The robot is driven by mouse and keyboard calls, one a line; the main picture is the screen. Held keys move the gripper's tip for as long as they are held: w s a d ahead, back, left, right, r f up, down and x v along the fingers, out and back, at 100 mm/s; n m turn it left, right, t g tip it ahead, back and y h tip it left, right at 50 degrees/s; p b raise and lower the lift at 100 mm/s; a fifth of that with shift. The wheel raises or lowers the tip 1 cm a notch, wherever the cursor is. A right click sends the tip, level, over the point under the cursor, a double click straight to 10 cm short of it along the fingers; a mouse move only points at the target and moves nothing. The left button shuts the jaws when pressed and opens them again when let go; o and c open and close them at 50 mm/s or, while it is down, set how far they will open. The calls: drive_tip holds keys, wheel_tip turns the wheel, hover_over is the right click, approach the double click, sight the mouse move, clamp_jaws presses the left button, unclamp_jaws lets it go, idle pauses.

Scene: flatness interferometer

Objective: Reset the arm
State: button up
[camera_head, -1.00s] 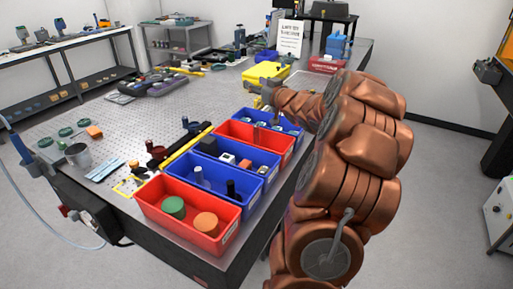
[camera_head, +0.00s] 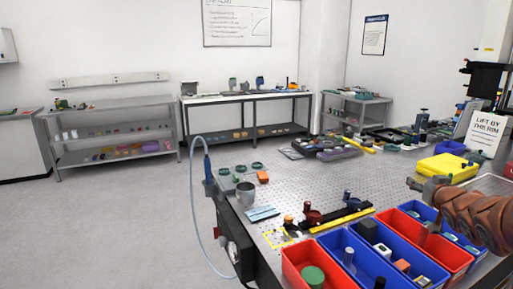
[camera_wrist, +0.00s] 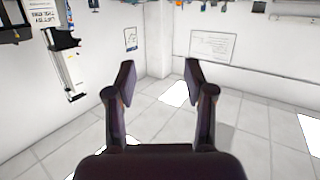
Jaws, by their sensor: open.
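My gripper (camera_wrist: 160,85) is open in the wrist view, its two dark fingers spread wide with nothing between them. Behind the fingers that view shows pale floor tiles, white walls and a wall poster (camera_wrist: 212,46), and it appears upside down. In the head view my gripper (camera_head: 412,184) is small at the right edge, at the end of my copper-coloured arm. It appears above the far end of the bins on the perforated table (camera_head: 290,185); its fingers are hard to make out there.
Red and blue bins (camera_head: 320,262) line the table's near right edge. A metal cup (camera_head: 246,194), a yellow case (camera_head: 447,167) and a lift sign (camera_head: 487,130) stand on the table. A blue hose (camera_head: 193,185) hangs at its left. Open floor (camera_head: 110,225) lies left; shelves (camera_head: 115,140) stand behind.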

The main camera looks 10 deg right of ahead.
drive_tip(key=s+a+f+g, duration=0.45)
drive_tip(key=s+a, duration=0.25)
drive_tip(key=a, duration=0.4)
drive_tip(key=s+a+f+g, duration=0.4)
drive_tip(key=s+a+f, duration=0.15)
drive_tip(key=a, duration=0.45)
drive_tip(key=s+a+f+n+g+y, duration=0.1)
drive_tip(key=s+a+g, duration=0.1)
drive_tip(key=s+a, duration=0.4)
drive_tip(key=s+a+f+n+g+y, duration=0.1)
drive_tip(key=s+a, duration=0.5)
drive_tip(key=s, duration=0.6)
drive_tip(key=s+a+f+g+y, duration=0.2)
drive_tip(key=s+a+g, duration=0.3)
drive_tip(key=s, duration=0.5)
drive_tip(key=shift+a+f+n, duration=0.3)
drive_tip(key=shift+a+n, duration=0.1)
